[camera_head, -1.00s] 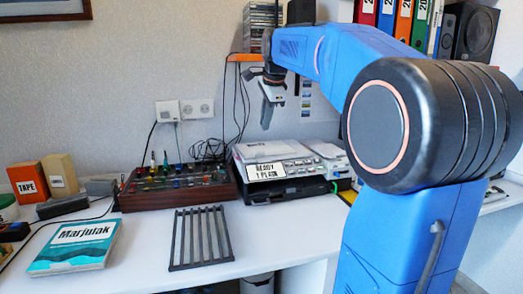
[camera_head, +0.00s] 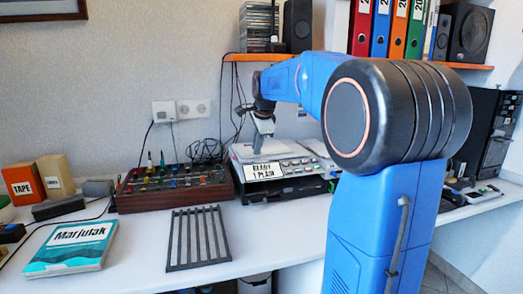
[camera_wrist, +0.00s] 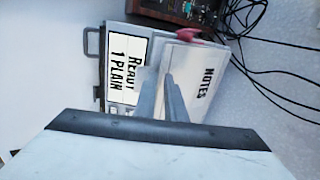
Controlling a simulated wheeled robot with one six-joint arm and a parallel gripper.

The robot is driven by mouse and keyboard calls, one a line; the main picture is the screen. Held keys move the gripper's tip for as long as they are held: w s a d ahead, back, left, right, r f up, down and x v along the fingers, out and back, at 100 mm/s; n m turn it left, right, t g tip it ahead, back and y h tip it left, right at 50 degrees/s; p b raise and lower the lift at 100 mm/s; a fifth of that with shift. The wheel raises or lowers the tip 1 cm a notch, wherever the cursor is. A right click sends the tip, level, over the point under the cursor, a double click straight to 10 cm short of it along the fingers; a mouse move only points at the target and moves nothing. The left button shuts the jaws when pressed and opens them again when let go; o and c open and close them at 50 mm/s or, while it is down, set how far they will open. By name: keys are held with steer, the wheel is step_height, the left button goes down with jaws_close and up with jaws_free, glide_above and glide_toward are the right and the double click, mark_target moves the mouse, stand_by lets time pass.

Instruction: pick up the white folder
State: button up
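A white folder labelled NOTES (camera_wrist: 208,75) lies on top of the printer-like device in the wrist view. Its pale top also shows in the head view (camera_head: 243,152), partly behind my gripper. My gripper (camera_head: 257,150) points down over the folder. In the wrist view both fingers (camera_wrist: 158,72) reach over the folder's left part, with a narrow gap between them showing white. The fingers look open, and I cannot tell whether they touch the folder.
The device with the READY 1 PLAIN display (camera_head: 265,171) lies under the folder. A control box with knobs (camera_head: 172,187) stands to its left. Cables (camera_wrist: 265,60) hang close by. A shelf (camera_head: 250,57) with binders is above. A grey rack (camera_head: 198,238) lies in front.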

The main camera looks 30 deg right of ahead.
steer(key=shift+x, duration=1.15)
steer(key=shift+c, duration=0.5)
jaws_close()
steer(key=shift+r, duration=0.1)
